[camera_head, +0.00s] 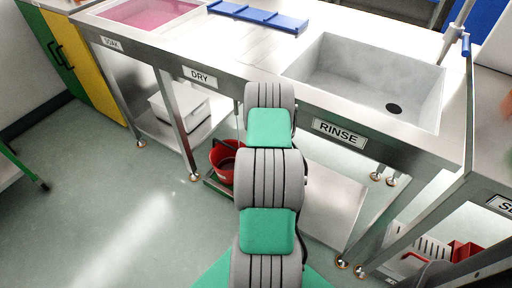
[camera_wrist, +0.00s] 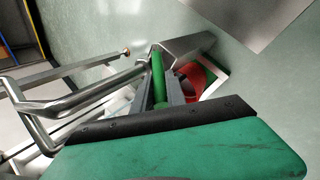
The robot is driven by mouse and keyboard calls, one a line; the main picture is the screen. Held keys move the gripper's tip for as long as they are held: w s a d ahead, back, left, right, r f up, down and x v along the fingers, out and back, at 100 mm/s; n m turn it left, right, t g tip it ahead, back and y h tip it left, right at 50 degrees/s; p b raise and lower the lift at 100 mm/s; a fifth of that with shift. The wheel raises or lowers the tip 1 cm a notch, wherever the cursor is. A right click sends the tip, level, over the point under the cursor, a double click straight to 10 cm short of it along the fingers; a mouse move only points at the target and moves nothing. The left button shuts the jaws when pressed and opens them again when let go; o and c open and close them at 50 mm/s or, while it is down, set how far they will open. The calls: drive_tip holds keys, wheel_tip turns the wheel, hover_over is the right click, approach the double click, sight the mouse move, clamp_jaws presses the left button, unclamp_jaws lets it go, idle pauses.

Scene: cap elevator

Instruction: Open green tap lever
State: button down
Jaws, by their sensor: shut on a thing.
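The green tap lever (camera_wrist: 158,70) shows in the wrist view as a slim green bar near the middle. My gripper (camera_wrist: 161,88) has its two grey fingers on either side of the lever and is shut on it. A steel part (camera_wrist: 186,46) lies right at the lever's far end. How far the lever is turned cannot be told. In the head view my arm hides my gripper and the lever.
Bent steel pipes (camera_wrist: 62,105) run close to my gripper at left. A red bucket (camera_head: 222,160) stands under the steel counter, behind my arm. The rinse sink (camera_head: 365,80) is at right. The floor (camera_head: 110,210) at left is clear.

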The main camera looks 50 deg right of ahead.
drive_tip(key=c, duration=1.4)
unclamp_jaws()
drive_tip(key=shift+o, duration=0.2)
drive_tip(key=shift+s+a+r, duration=0.1)
drive_tip(key=shift+r, duration=0.2)
drive_tip(key=s+a+p, duration=0.1)
drive_tip(key=s+a, duration=0.7)
drive_tip(key=a, duration=0.1)
drive_tip(key=shift+s+r+p, duration=0.15)
drive_tip(key=shift+s+p, duration=0.15)
